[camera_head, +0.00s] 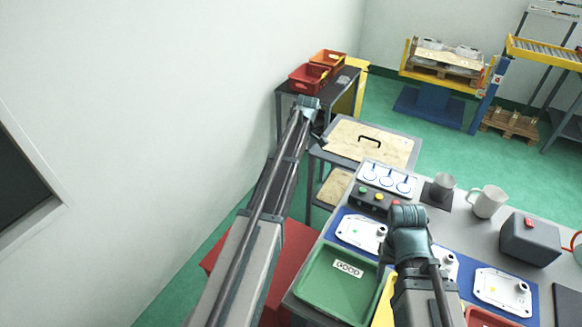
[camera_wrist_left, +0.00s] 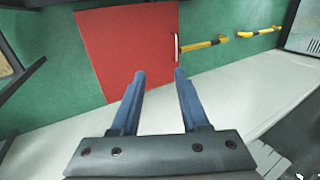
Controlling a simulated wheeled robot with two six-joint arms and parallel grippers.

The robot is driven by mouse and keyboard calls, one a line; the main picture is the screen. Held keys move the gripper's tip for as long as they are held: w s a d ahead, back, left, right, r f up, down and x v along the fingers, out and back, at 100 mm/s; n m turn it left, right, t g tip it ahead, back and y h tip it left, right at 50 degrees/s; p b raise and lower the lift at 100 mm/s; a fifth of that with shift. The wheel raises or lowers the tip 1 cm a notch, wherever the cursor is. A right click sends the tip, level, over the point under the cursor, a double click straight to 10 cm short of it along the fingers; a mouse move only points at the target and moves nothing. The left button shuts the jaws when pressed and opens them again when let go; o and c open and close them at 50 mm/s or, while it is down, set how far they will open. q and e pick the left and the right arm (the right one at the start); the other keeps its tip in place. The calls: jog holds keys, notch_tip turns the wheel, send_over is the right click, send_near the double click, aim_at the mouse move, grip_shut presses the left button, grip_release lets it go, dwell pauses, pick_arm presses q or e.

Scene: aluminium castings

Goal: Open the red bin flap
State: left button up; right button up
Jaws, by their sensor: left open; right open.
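The red bin (camera_head: 291,262) stands low on the floor at the left of the workbench, partly hidden behind my left arm. In the left wrist view its red flap (camera_wrist_left: 125,48) is a flat panel that looks shut, with a pale handle (camera_wrist_left: 177,46) at its right edge. My left gripper (camera_wrist_left: 159,73) is open and empty. Its fingers point toward the flap's lower right part, apart from the handle. In the head view my right gripper (camera_head: 408,218) is over the workbench by the blue mat; its fingertips are hard to make out there.
The workbench holds a green tray (camera_head: 338,286), white castings (camera_head: 360,232), a button box (camera_head: 374,200), a mug (camera_head: 489,202) and a dark box (camera_head: 530,240). A side table (camera_head: 410,146) stands behind it. A white wall (camera_head: 150,110) is close on the left. Yellow bars (camera_wrist_left: 203,43) lie right of the flap.

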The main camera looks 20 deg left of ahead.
dwell(0.3)
pick_arm(q)
jog(key=s+d+f+m+t, duration=0.2)
jog(key=s+d+m+t, duration=0.3)
jog(key=s+d+m, duration=1.5)
jog(key=s+d, duration=0.1)
jog(key=d, duration=0.4)
jog(key=shift+d+m+y, duration=0.2)
jog(key=shift+m+y, duration=0.2)
jog(key=shift+s+f, duration=0.1)
